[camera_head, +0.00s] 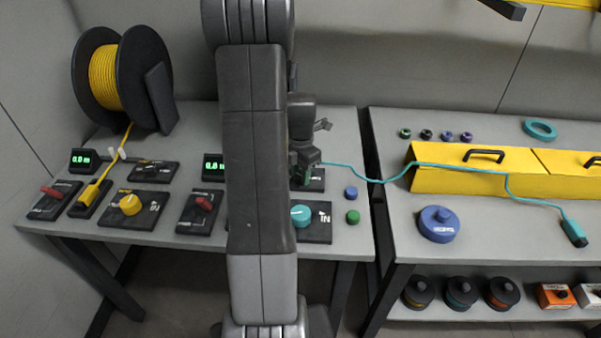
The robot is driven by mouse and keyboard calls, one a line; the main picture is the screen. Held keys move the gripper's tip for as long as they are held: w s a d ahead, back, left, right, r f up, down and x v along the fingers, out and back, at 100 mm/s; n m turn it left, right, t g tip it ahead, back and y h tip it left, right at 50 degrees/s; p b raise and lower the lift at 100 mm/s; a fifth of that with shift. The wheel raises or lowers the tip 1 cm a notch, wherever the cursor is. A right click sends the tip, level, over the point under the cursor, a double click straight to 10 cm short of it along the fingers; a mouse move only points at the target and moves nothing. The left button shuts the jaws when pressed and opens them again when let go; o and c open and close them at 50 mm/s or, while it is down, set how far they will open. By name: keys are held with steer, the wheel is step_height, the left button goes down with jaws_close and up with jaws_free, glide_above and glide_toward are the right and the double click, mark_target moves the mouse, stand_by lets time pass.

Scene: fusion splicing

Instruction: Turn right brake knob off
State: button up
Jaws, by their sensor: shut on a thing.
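My gripper (306,172) points down over a black panel (318,185) at the back of the left table, right of my arm. It is shut on what appears to be the right brake knob, which is mostly hidden by the fingers. A similar panel with a dark knob (152,167) stands at the left. In front of my gripper is a teal knob (300,215) on a black plate, partly behind my arm. A red switch (204,203) sits left of my arm.
A teal cable (365,178) runs right from near my gripper across a yellow case (460,178). A blue cap (351,193) and green cap (352,217) lie close by. A yellow knob (130,204) and spool (103,75) are at the left. My arm hides the table's middle.

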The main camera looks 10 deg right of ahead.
mark_target(300, 175)
steer(key=shift+r, duration=0.1)
steer(key=o, duration=1)
step_height(300, 175, up, 14)
steer(key=shift+f+p, duration=0.1)
steer(key=shift+p, duration=0.25)
steer(key=shift+f, duration=0.1)
step_height(300, 175, down, 14)
steer(key=shift+r+b, duration=0.1)
steer(key=shift+b, duration=0.25)
steer(key=shift+r, duration=0.15)
